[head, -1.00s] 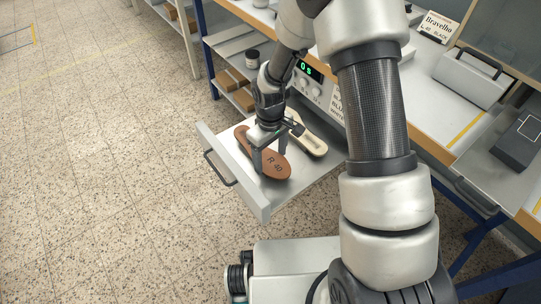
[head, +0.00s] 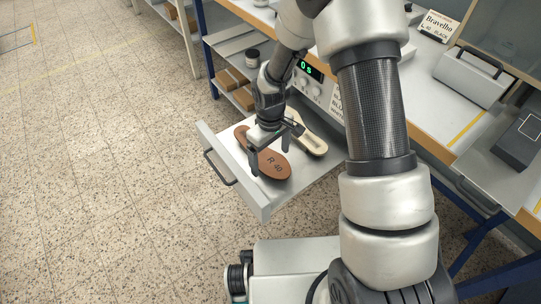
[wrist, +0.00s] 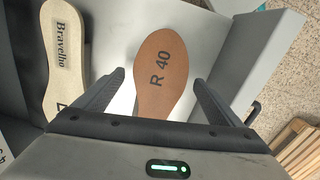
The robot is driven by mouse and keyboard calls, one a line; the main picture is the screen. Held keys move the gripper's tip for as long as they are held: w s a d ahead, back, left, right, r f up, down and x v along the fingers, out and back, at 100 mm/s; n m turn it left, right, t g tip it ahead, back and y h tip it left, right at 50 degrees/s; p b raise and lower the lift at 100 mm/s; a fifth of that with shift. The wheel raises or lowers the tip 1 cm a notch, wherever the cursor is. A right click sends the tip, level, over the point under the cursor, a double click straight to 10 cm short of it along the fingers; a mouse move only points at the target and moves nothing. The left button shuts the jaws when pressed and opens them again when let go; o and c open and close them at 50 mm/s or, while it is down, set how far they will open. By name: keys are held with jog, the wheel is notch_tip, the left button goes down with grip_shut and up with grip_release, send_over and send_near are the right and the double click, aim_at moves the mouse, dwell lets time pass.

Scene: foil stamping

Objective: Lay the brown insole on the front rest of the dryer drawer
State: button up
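The brown insole (head: 269,164), marked "R 40", lies in the pulled-out dryer drawer (head: 221,168), on the side toward the drawer's handle. In the wrist view the brown insole (wrist: 162,80) shows between my two fingers, with a gap on each side. My gripper (head: 268,158) is open just above the insole; its fingers (wrist: 158,88) are spread wide and hold nothing. Part of the insole is hidden by my gripper in the head view. The rest under the insole is covered, so its exact seating cannot be told.
A cream insole (head: 311,142) marked "Bravelho" (wrist: 62,60) lies behind the brown one. The dryer's display (head: 308,69) reads 0 s. A grey case (head: 473,78) stands on the bench at right. Open floor (head: 90,170) lies left.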

notch_tip(320, 180, up, 17)
jog(key=p, duration=0.5)
jog(key=shift+r, duration=0.2)
jog(key=shift+s, duration=0.1)
dwell(0.3)
